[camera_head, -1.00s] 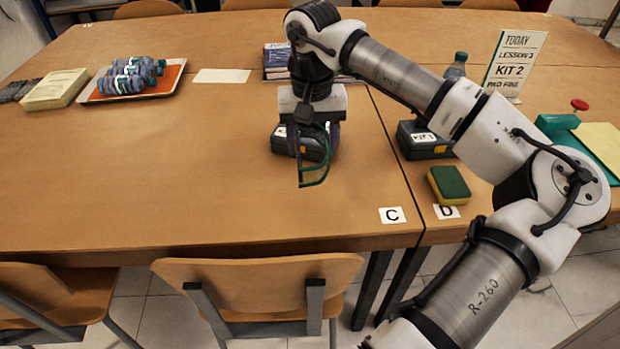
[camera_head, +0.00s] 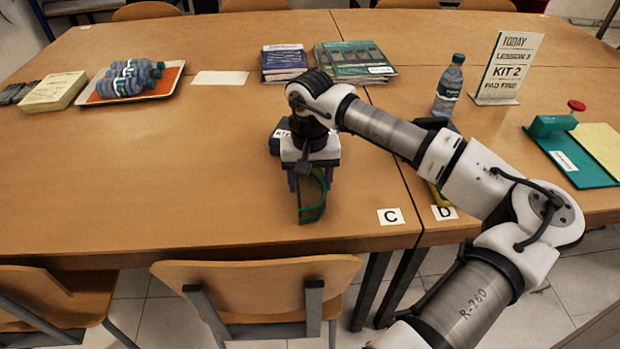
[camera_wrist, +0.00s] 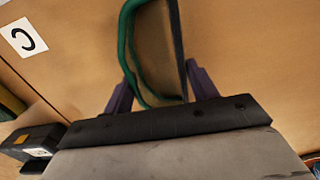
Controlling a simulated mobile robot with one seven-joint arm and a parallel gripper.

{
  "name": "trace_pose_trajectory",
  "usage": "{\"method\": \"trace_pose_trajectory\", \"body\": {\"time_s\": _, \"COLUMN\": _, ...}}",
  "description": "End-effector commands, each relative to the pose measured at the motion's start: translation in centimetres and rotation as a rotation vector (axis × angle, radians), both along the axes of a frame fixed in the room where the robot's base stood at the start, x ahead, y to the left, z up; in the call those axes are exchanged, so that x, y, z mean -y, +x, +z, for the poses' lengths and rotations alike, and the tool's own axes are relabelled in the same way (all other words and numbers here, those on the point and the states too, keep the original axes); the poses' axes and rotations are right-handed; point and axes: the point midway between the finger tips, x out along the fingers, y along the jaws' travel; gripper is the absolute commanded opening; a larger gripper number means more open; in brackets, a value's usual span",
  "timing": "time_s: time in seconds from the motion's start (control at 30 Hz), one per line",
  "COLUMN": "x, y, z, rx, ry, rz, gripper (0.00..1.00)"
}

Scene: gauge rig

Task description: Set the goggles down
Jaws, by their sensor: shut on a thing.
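The goggles (camera_head: 311,201) have a green frame and a clear lens, and hang tilted below my gripper (camera_head: 310,184). In the wrist view the goggles (camera_wrist: 160,45) stick out past the purple fingers of my gripper (camera_wrist: 160,90), which is shut on them. They are over the front part of the wooden table (camera_head: 150,190), left of the card marked C (camera_head: 390,217). I cannot tell whether their lower end touches the tabletop. The fingers partly hide their upper end.
A dark case (camera_head: 277,140) stands just behind my gripper, partly hidden. The card marked D (camera_head: 445,213) is right of the table seam. A bottle (camera_head: 449,88), a sign (camera_head: 508,68) and a tray of bottles (camera_head: 175,80) stand farther back. The table's left front is clear.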

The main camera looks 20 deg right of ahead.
Motion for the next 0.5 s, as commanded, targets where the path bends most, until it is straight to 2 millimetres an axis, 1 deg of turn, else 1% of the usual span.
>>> {"method": "trace_pose_trajectory", "body": {"time_s": 0.1, "x": 0.0, "y": 0.01, "z": -0.47, "rx": 0.0, "ry": 0.0, "rz": 0.0, "gripper": 0.35}}
{"method": "trace_pose_trajectory", "body": {"time_s": 0.13, "x": 0.0, "y": 0.01, "z": -0.28, "rx": 0.0, "ry": 0.0, "rz": 0.0, "gripper": 0.62}}
{"method": "trace_pose_trajectory", "body": {"time_s": 0.27, "x": 0.0, "y": 0.01, "z": -0.25, "rx": 0.0, "ry": 0.0, "rz": 0.0, "gripper": 0.79}}
{"method": "trace_pose_trajectory", "body": {"time_s": 0.5, "x": -0.01, "y": 0.0, "z": -0.24, "rx": 0.0, "ry": 0.001, "rz": 0.0, "gripper": 0.8}}
